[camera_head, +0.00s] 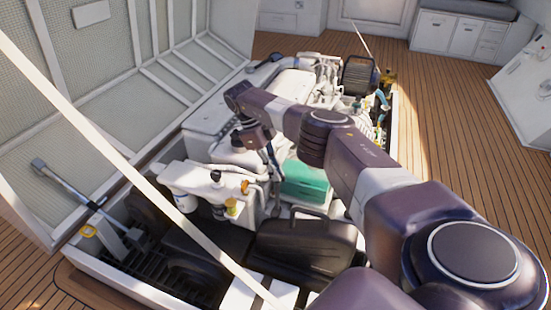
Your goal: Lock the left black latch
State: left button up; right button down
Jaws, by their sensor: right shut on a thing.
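My right gripper (271,160) hangs from my purple and grey arm, over the middle of the engine bay. Its fingers point down, just left of a teal green box (307,181). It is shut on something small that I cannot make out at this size. I cannot pick out the left black latch for certain; it may be hidden by the fingers or too small to see. My left gripper is not in view.
A raised hatch lid (105,85) leans at the left, and a pale strut (125,155) crosses the near side. White bottles (183,200) and a black case (305,240) stand in the bay. Wooden deck (450,110) is clear at the right.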

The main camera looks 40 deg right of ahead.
dwell(0.3)
jog(key=c, duration=2)
grip_release()
jog(key=shift+c, duration=0.2)
jog(key=v, duration=0.7)
jog(key=shift+r, duration=0.25)
jog(key=shift+w, duration=0.1)
